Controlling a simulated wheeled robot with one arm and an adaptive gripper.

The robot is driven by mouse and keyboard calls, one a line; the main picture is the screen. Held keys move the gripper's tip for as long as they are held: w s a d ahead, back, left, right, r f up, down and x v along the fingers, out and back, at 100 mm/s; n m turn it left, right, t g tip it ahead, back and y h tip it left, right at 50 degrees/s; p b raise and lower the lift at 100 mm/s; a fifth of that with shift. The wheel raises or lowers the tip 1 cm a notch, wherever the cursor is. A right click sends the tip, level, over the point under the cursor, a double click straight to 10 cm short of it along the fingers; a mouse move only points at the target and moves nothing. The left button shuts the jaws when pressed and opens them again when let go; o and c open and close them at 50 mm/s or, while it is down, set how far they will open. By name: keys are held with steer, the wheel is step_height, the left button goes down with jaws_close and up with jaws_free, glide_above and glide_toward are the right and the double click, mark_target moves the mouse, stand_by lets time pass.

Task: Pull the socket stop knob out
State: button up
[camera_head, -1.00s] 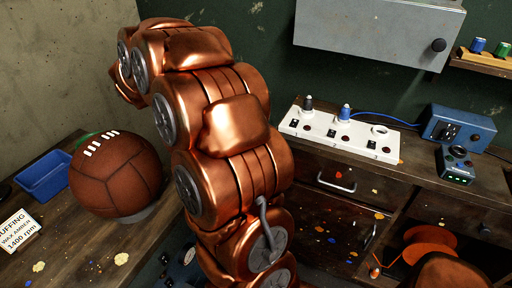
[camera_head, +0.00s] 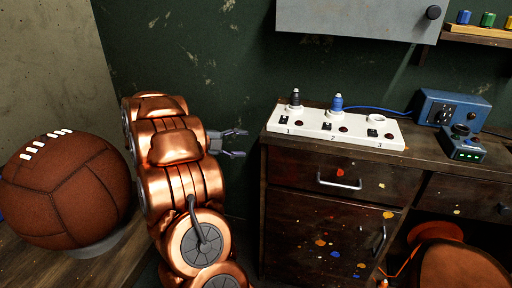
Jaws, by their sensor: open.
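My gripper (camera_head: 243,143) is open and empty, its two fingers pointing right, left of the dark cabinet. A white socket strip (camera_head: 305,128) numbered 1 to 3 lies on the cabinet top. A black plug (camera_head: 295,97) stands in socket 1 and a blue plug (camera_head: 337,102) in socket 2; socket 3 (camera_head: 376,118) looks empty. To the right stand a blue box (camera_head: 468,104) with dark fittings on its front and a smaller dark box (camera_head: 465,155) with a black round knob (camera_head: 461,130) and green lights. I cannot tell which part is the socket stop knob. My gripper is apart from all of them.
A brown leather ball (camera_head: 68,190) sits on a stand on the left bench. A grey wall cabinet (camera_head: 350,18) hangs above the strip. A blue cable (camera_head: 378,109) runs behind the strip. A shelf with colored spools (camera_head: 488,19) is at upper right.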

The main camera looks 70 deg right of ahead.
mark_target(258, 144)
steer(key=shift+b+x, duration=0.3)
steer(key=shift+x, duration=3.05)
jaws_close()
steer(key=shift+f, duration=0.1)
